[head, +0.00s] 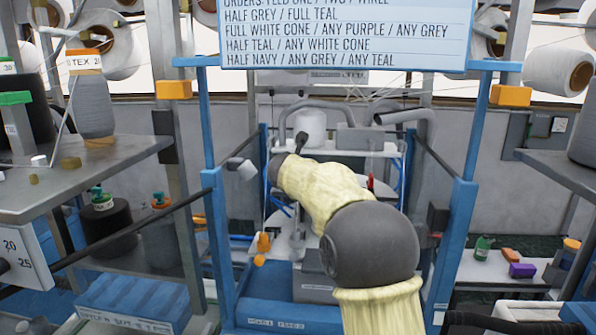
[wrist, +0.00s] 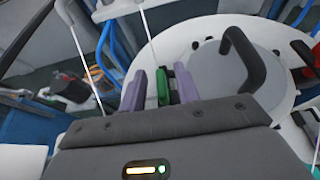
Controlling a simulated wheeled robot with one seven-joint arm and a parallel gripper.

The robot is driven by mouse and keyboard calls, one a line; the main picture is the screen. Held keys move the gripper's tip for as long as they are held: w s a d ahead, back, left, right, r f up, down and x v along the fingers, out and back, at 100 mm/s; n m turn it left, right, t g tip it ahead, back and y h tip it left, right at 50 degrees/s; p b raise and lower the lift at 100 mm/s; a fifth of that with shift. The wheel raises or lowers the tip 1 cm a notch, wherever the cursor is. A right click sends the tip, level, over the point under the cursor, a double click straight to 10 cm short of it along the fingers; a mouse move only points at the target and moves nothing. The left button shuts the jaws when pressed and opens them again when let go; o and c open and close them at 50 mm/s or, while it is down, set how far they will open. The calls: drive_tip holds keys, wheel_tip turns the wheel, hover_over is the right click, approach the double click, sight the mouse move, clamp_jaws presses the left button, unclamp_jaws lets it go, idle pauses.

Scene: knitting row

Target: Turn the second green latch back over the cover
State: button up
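The two purple fingers of my gripper (wrist: 161,90) show in the wrist view. An upright green latch (wrist: 163,86) stands between them, with a narrow gap visible on its left side, so the fingers look open around it. To the right is a round grey cover (wrist: 208,78) with a black arched handle (wrist: 243,58), set on a wider white round plate (wrist: 189,35). The latch is beside the cover, near its left edge. A second green latch is not clearly seen. In the head view my arm hides the gripper, latch and cover.
A red and black part (wrist: 305,55) is at the plate's right edge. Blue frame posts (head: 457,235) flank my arm, with an order board (head: 345,35) above. Shelves with yarn cones (head: 93,105) stand at left. A low table (head: 492,268) is at right.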

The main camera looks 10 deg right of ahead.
drive_tip(key=shift+w+d+f, duration=0.1)
drive_tip(key=shift+w, duration=0.15)
clamp_jaws()
